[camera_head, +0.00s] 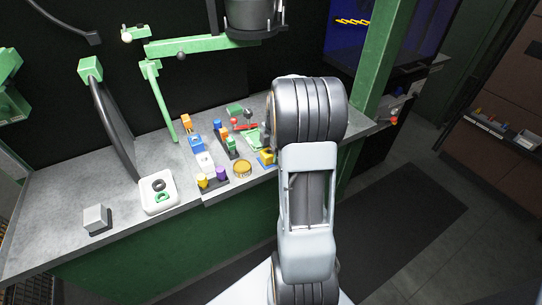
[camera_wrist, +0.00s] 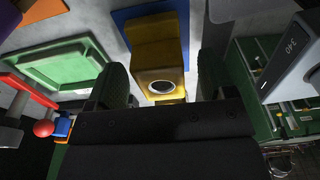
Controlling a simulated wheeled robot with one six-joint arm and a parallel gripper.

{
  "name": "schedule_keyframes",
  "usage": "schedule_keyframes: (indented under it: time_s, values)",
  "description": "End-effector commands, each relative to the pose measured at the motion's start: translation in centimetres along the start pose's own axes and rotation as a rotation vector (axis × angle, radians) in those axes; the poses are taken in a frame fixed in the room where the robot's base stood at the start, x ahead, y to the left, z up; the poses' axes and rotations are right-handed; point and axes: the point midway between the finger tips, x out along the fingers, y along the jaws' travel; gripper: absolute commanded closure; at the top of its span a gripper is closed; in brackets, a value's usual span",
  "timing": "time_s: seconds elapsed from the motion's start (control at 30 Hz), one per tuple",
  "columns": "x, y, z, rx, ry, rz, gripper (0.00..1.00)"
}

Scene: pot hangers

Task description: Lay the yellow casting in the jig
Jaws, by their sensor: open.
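The yellow casting (camera_wrist: 160,58), a stepped block with a round dark hole, lies at the centre of the wrist view. A blue plate (camera_wrist: 120,17) shows under or behind it. In the head view, a yellow block (camera_head: 268,156) on a blue base is partly hidden by my arm. My gripper (camera_wrist: 161,64) is open, with one dark finger on each side of the casting. Gaps show between the fingers and the casting; I cannot tell how far the fingertips reach down. The gripper is hidden in the head view. I cannot tell which thing is the jig.
A green tray (camera_wrist: 70,65) and a red-handled part (camera_wrist: 42,127) are close left of the gripper; a grey device (camera_wrist: 292,62) is at right.

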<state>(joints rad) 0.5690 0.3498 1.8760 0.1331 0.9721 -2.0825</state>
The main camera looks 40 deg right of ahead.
Motion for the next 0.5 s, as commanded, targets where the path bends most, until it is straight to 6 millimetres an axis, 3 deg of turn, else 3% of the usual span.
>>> schedule_keyframes:
  time_s: [0.37,0.5]
  values:
    - [0.97,0.02,-0.01,0.0,-0.001,0.001,0.23]
    - [0.96,0.02,-0.01,0.0,-0.001,0.001,0.35]
